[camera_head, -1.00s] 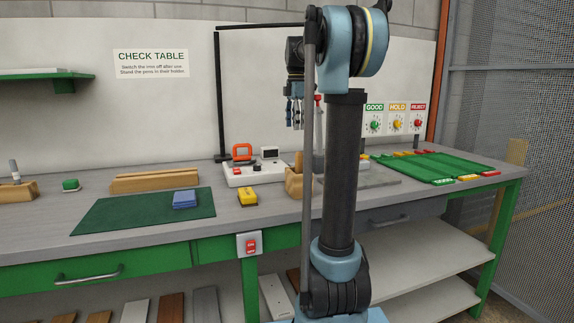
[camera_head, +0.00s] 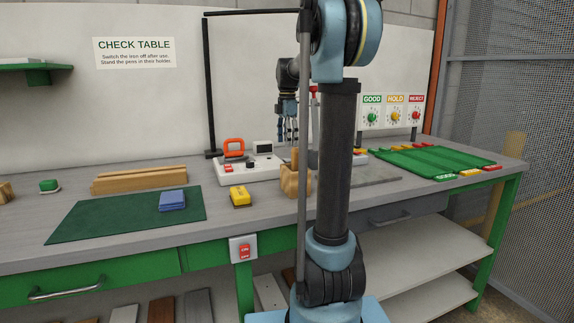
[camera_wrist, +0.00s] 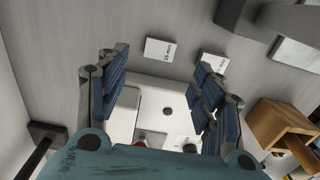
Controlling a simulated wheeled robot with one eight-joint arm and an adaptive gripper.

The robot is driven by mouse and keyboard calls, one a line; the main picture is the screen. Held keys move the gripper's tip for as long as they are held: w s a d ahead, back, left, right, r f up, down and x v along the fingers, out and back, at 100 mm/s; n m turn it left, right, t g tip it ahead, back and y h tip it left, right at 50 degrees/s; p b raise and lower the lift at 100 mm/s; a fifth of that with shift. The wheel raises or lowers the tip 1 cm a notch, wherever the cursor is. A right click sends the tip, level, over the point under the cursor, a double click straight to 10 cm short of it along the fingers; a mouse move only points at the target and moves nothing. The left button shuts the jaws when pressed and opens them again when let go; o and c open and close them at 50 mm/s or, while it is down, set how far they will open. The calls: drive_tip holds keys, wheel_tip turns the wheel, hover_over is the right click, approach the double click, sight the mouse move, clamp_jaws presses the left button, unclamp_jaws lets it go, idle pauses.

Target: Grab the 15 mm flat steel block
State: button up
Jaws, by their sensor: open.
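My gripper (camera_wrist: 163,92) is open and empty in the wrist view, with its blue-padded fingers spread left and right. I cannot pick out the 15 mm flat steel block with certainty in either view. In the head view my gripper (camera_head: 287,129) hangs above the back of the bench, over the white unit (camera_head: 233,171), partly hidden by my arm.
A wooden holder (camera_wrist: 278,123) stands right of my gripper in the wrist view. The bench front is mostly clear.

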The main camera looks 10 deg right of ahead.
sight(286, 160)
drive_tip(key=shift+a+f, duration=0.2)
drive_tip(key=shift+f, duration=1.7)
drive_tip(key=shift+a+f, duration=0.15)
drive_tip(key=shift+f, duration=1.7)
drive_tip(key=c, duration=1.2)
